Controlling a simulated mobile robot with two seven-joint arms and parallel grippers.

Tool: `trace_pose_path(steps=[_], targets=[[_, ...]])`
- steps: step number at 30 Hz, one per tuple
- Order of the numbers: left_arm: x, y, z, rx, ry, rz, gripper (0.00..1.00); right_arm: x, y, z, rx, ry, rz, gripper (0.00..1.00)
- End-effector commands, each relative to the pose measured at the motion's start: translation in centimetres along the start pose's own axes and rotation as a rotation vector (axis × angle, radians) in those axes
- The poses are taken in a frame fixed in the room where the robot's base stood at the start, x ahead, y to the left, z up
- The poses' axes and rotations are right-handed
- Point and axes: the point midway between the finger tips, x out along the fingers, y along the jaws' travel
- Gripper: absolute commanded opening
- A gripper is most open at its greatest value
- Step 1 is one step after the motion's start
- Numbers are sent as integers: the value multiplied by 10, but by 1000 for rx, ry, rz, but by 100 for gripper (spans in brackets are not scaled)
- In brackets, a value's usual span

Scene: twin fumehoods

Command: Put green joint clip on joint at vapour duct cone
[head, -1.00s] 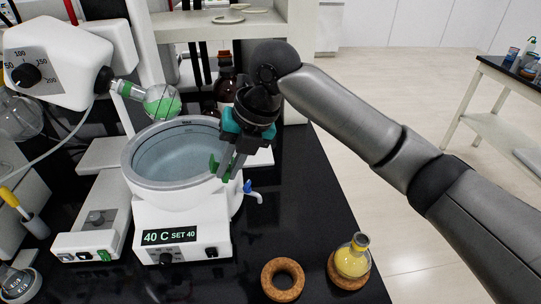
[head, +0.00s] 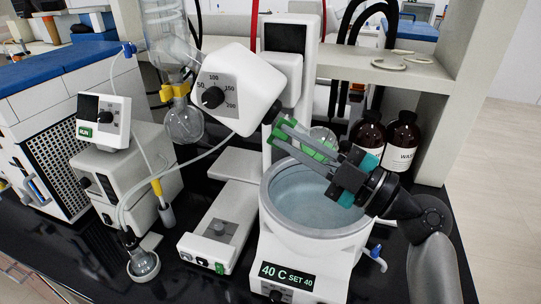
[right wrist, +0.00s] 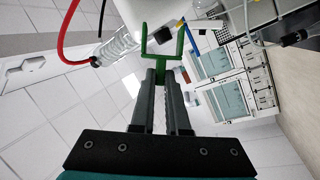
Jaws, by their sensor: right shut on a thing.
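My right gripper (head: 283,133) is shut on the green joint clip, its fingers pointing up and left above the bath. In the right wrist view the clip (right wrist: 161,56) is a green fork held at the fingertips, its two prongs pointing away from the gripper. The dark vapour duct cone (head: 272,114) comes out of the white evaporator head (head: 240,88), close to the fingertips. The flask (head: 322,134) with green liquid is partly hidden behind the fingers. The joint is mostly hidden, and I cannot tell whether the clip touches it. My left gripper is not in view.
The water bath (head: 318,232) stands below the gripper. Brown bottles (head: 402,139) stand behind it to the right, under a shelf (head: 405,73). A glass condenser (head: 167,40) with a receiving flask (head: 184,123) hangs left of the head.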

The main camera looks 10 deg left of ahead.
Motion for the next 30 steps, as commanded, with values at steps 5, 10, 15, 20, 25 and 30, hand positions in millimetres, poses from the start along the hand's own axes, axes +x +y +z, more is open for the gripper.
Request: trace_pose_path(steps=[5,10,15,20,25,30], targets=[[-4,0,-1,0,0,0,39,-16,16,6,3,-19,90,0],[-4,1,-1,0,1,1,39,-18,17,7,1,-21,100,0],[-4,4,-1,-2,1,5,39,-18,17,7,0,-20,98,0],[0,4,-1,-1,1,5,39,-18,16,7,-2,-19,97,0],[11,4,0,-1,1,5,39,-20,14,9,-3,-19,97,0],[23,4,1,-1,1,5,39,-17,15,17,-3,-20,97,0]])
